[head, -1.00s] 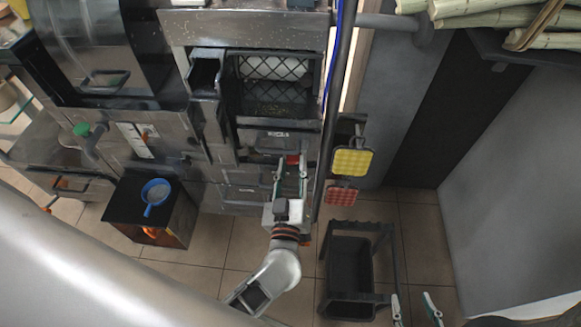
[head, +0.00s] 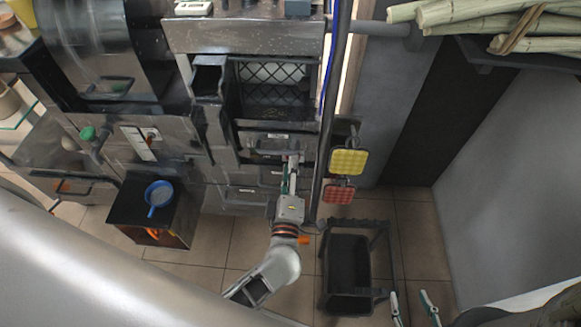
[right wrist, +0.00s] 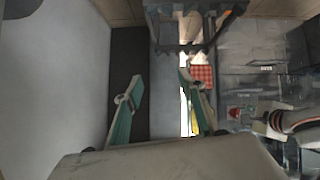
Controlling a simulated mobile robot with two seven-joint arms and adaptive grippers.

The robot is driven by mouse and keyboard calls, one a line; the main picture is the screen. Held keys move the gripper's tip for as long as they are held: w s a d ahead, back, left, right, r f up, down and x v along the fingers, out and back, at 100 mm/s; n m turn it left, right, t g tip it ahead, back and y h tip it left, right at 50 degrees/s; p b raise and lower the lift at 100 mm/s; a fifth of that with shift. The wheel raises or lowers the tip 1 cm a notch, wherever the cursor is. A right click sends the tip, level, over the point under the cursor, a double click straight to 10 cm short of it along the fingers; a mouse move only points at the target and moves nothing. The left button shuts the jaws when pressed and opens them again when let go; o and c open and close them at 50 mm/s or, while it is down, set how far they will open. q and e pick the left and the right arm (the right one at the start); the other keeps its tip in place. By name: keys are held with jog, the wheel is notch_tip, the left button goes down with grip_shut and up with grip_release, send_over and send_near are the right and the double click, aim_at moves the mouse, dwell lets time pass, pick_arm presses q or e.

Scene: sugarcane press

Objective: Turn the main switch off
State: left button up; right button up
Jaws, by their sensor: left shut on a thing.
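The main switch (head: 294,155) is a small red part on the metal front of the press, below the mesh window; the fingers largely hide it. My left gripper (head: 291,172) points at the press front and is shut on the switch, its fingers close together and seen edge-on. A red part also shows beside my left arm in the right wrist view (right wrist: 234,112). My right gripper (head: 413,306) is open and empty, low at the right; its two spread fingers also show in the right wrist view (right wrist: 158,88).
A black bin frame (head: 349,265) stands on the tiled floor between the grippers. Yellow (head: 348,161) and red (head: 339,193) pads hang beside a dark vertical pipe (head: 333,110). A blue pan (head: 157,194) sits on a dark box at left. Sugarcane stalks (head: 480,20) lie at upper right.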

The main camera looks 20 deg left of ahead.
pick_arm(q)
jog(key=shift+n, duration=1.4)
pick_arm(e)
jog(key=shift+w+a+r, duration=0.15)
jog(key=shift+r, duration=0.2)
pick_arm(q)
jog(key=shift+n, duration=0.3)
pick_arm(e)
jog(key=shift+f, duration=0.2)
pick_arm(q)
jog(key=o, duration=1.1)
